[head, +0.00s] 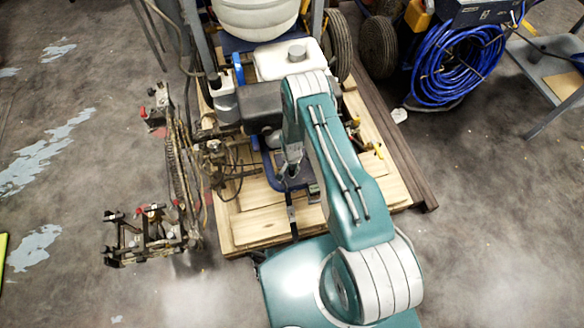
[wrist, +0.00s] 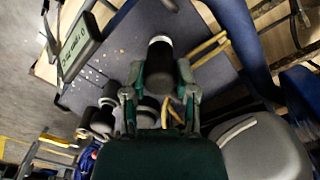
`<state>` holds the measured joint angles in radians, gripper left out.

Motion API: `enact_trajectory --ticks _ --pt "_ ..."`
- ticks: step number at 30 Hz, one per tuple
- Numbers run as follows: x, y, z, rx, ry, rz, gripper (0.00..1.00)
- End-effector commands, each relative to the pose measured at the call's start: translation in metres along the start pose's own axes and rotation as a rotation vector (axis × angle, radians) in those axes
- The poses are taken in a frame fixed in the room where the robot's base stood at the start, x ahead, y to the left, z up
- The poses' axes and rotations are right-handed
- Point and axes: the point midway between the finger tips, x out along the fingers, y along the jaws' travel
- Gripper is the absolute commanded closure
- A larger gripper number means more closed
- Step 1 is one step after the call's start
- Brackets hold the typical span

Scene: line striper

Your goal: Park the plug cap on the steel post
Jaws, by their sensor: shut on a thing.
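In the wrist view, my gripper (wrist: 159,92) has its two green-grey fingers closed on the sides of a dark, rounded piece, which I take to be the plug cap (wrist: 159,72). A pale ring or end shows at its far side, and I cannot tell whether that belongs to the cap or to something behind it. A grey plate lies beyond the fingers. I cannot make out the steel post for certain in either view. In the head view, my teal arm reaches over the striping machine and hides much of the area around the gripper.
The line striper stands on a wooden pallet (head: 262,222), with a white tank (head: 285,62) and tyres behind. A hose-and-bracket assembly (head: 150,232) juts out at left. A coiled blue hose (head: 455,65) is at back right. The concrete floor at right is mostly clear.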

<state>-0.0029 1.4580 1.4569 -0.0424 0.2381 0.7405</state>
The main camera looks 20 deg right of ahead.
Motion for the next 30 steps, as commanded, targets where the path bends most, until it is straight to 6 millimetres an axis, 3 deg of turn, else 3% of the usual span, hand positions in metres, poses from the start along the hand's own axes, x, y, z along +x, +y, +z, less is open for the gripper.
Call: enact_trajectory --ticks 5,6,8,9,17,18,19,20,30 --pt "0.0043 0.0 0.0001 0.0 0.0 0.0 1.0" --pt "0.0044 0.0 0.0001 0.0 0.0 0.0 0.54" --pt "0.0043 0.0001 0.0002 0.0 0.0 0.0 0.27" --pt "0.0043 0.0001 0.0002 0.0 0.0 0.0 0.23" --pt "0.0041 0.0001 0.0002 0.0 0.0 0.0 0.23" --pt "0.0041 0.0001 0.0002 0.0 0.0 0.0 0.18" --pt "0.0041 0.0001 0.0002 0.0 0.0 0.0 0.05" --pt "0.0041 0.0001 0.0002 0.0 0.0 0.0 0.0" --pt "0.004 0.0 0.0002 0.0 0.0 0.0 0.0"
